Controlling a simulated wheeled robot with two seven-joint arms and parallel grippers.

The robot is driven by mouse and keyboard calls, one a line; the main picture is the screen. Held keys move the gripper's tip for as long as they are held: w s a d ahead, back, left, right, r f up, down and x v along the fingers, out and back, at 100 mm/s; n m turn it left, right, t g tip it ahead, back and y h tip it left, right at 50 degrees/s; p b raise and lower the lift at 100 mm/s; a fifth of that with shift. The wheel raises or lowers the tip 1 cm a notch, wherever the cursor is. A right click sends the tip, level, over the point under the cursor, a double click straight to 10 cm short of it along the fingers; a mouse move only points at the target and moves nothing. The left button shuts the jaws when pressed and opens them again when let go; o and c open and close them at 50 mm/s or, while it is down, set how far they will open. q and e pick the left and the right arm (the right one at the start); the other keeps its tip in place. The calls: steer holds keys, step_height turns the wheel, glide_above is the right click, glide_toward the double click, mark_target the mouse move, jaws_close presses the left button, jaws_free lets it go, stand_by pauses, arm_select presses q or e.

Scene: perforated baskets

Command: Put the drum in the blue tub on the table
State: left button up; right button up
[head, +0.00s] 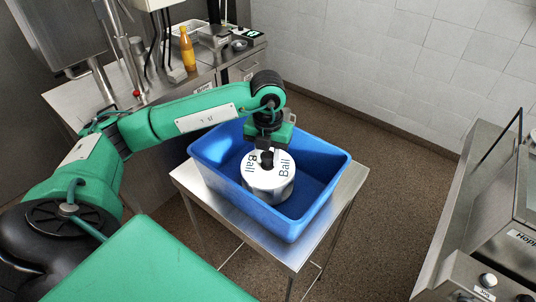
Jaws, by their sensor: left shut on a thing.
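The drum (268,182) is a short white and grey cylinder with "Ball" lettering and a black knob on its top. It is inside the walls of the blue tub (317,216); I cannot tell whether it touches the tub floor. The tub stands on a small steel table (218,215). My left gripper (267,153) reaches in from the left, points down over the drum and is shut on its knob. The fingertips are partly hidden by the gripper body. My right gripper is not in view.
A steel counter (85,107) at the back left holds an orange bottle (187,48) and a scale (214,37). Steel equipment (480,240) with knobs stands at the right. The brown floor (375,160) between table and wall is clear.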

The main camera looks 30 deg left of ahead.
arm_select(q)
steer(key=shift+r, duration=0.1)
steer(key=o, duration=1.7)
steer(key=shift+r+p, duration=0.9)
steer(key=shift+r, duration=0.8)
steer(key=shift+r+p, duration=1.35)
steer(key=shift+r, duration=1.4)
